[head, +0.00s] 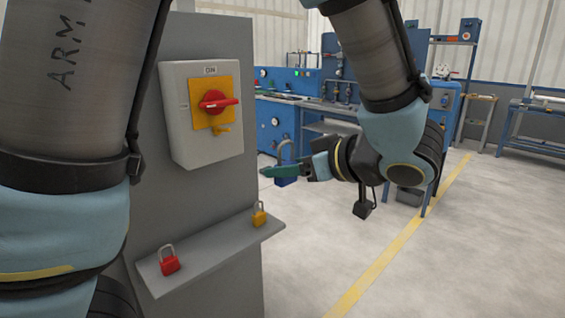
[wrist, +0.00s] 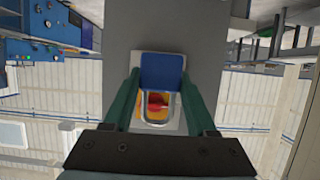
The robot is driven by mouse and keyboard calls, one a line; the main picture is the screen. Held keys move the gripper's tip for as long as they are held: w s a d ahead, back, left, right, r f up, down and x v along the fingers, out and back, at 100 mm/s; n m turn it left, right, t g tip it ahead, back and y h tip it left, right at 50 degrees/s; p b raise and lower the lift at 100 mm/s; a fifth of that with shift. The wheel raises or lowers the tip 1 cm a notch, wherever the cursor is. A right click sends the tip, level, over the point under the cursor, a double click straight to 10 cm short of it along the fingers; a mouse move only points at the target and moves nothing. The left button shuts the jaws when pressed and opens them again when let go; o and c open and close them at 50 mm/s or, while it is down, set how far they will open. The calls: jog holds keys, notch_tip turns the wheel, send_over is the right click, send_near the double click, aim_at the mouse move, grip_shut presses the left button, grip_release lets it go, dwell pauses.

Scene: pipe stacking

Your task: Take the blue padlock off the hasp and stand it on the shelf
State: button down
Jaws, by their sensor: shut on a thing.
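The blue padlock (head: 287,181) is between the green fingers of my gripper (head: 281,171), which is shut on its body. It hangs in the air right of the grey cabinet, upright with its shackle up, clear of the hasp. In the wrist view the blue padlock (wrist: 162,72) sits between both fingertips (wrist: 162,80), its shackle in front of the red switch. The yellow hasp (head: 221,129) is under the red handle on the switch box and holds no padlock. The grey shelf (head: 215,255) juts from the cabinet below, lower left of my gripper.
A red padlock (head: 169,263) stands near the shelf's left end and a yellow padlock (head: 259,217) near its right end. The shelf between them is bare. The switch box (head: 205,148) sticks out above the shelf. Blue workbenches (head: 290,120) stand far behind.

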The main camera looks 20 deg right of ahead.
jog(key=shift+s+d+p, duration=0.25)
jog(key=shift+s+d, duration=0.05)
jog(key=shift+s, duration=0.3)
jog(key=shift+s+d+p, duration=0.2)
jog(key=shift+s+d, duration=0.05)
jog(key=shift+s, duration=0.4)
jog(key=shift+s+d+p, duration=0.25)
jog(key=shift+s+d, duration=0.05)
jog(key=shift+s, duration=0.3)
